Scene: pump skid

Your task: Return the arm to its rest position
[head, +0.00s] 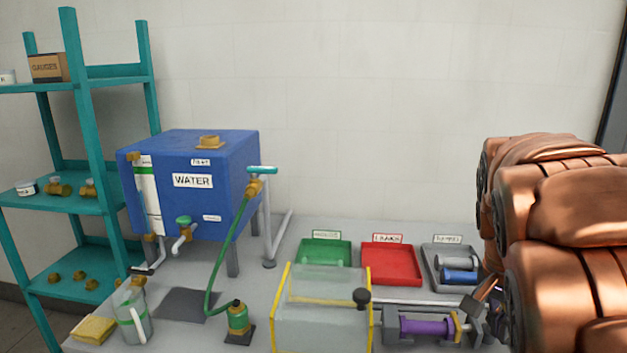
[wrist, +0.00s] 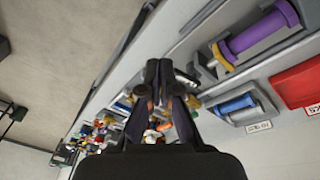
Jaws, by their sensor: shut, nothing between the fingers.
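My copper-coloured arm (head: 565,240) fills the right side of the head view and hides part of the bench behind it. My gripper (wrist: 160,68) shows in the wrist view, with its dark fingers together and nothing between them. It points past the bench edge toward a cluster of small coloured parts (wrist: 105,130). In the head view I cannot make out the fingertips clearly. The purple cylinder (head: 425,327) lies in a grey holder close to my arm; it also shows in the wrist view (wrist: 255,37), apart from the fingers.
A grey tray (head: 432,277) holds a blue cylinder (head: 459,276). Beside it are a red tray (head: 390,265) and a green tray (head: 325,253). A clear yellow-edged box (head: 322,325) stands in front. A blue water tank (head: 190,185) and a teal shelf (head: 95,150) are at left.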

